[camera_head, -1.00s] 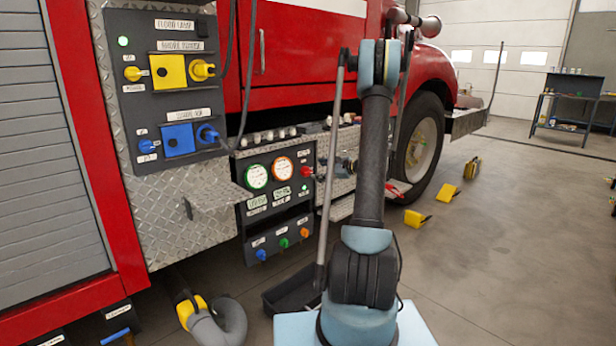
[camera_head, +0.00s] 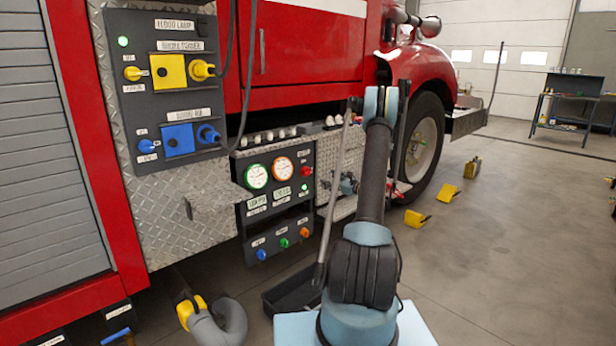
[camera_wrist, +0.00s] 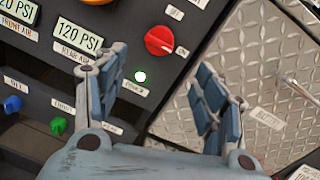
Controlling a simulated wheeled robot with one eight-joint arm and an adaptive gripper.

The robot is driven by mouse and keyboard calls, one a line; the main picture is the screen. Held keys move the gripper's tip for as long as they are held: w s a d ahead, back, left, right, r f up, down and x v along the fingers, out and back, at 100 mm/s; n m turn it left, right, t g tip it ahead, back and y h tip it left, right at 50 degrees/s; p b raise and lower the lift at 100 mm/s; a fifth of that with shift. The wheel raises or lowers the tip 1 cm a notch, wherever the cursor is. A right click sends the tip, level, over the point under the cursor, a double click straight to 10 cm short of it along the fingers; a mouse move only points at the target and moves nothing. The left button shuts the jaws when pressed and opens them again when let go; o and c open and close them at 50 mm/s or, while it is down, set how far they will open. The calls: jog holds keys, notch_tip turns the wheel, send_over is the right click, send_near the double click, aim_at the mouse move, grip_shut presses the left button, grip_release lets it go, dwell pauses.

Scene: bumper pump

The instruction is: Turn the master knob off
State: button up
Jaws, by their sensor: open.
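The red knob (camera_wrist: 159,40) sits on the dark pump panel in the wrist view, with an "OFF" label above it and an "ON" label at its lower right. Its ridge slants toward the "ON" label. It also shows as a small red knob in the head view (camera_head: 306,171), right of the orange-rimmed gauge. My gripper (camera_wrist: 163,62) is open and empty. Its two blue-padded fingers are spread below the knob in the wrist view, apart from it.
A lit green light (camera_wrist: 140,77) lies below the knob. Blue (camera_wrist: 13,103) and green (camera_wrist: 57,125) small knobs sit lower left. A diamond-plate panel (camera_wrist: 262,60) with a metal handle is at the right. A dark tray (camera_head: 290,292) lies on the floor.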

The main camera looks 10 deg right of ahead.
aim_at(309, 173)
jog(key=x, duration=1.4)
jog(key=shift+w, duration=0.15)
jog(key=c, duration=1)
jog(key=shift+a, duration=0.25)
jog(key=shift+c, duration=0.2)
jog(key=shift+d, duration=0.1)
